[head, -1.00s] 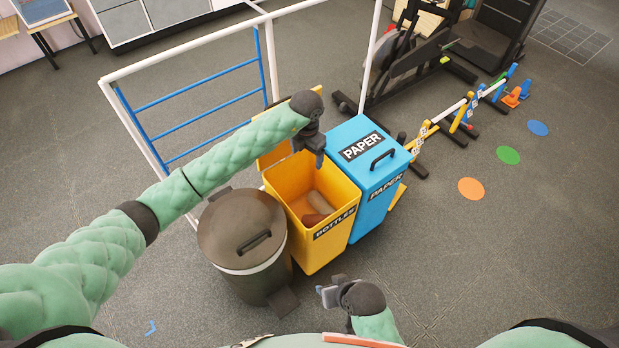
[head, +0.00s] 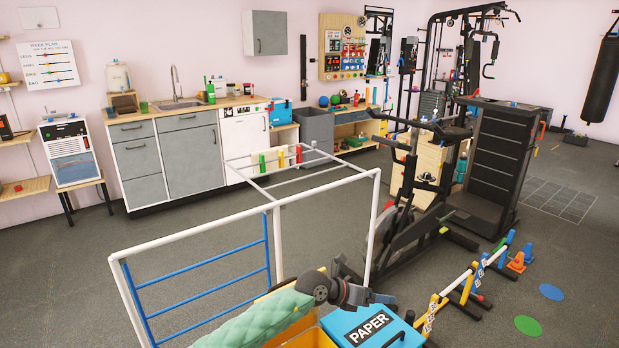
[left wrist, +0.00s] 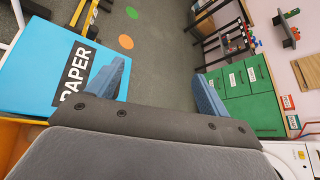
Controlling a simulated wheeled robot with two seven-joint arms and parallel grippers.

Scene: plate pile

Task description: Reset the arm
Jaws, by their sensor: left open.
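My left gripper (head: 384,298) is at the bottom of the head view, held level over the bins with its fingers to the right. In the left wrist view its two blue-grey fingers stand wide apart (left wrist: 160,72), with nothing between them. The green padded left arm comes up from the bottom edge. The blue PAPER bin (head: 345,325) is just below the gripper and shows at the left of the wrist view (left wrist: 35,70). Only the upper edge of the yellow bin (head: 312,339) shows. My right gripper is out of the head view.
A white pipe frame with blue bars (head: 200,296) stands left of and behind the bins. An exercise machine (head: 410,220) stands behind them. Low striped hurdles (head: 460,290) and orange cones (head: 516,262) are at right. Grey cabinets (head: 190,155) line the back wall.

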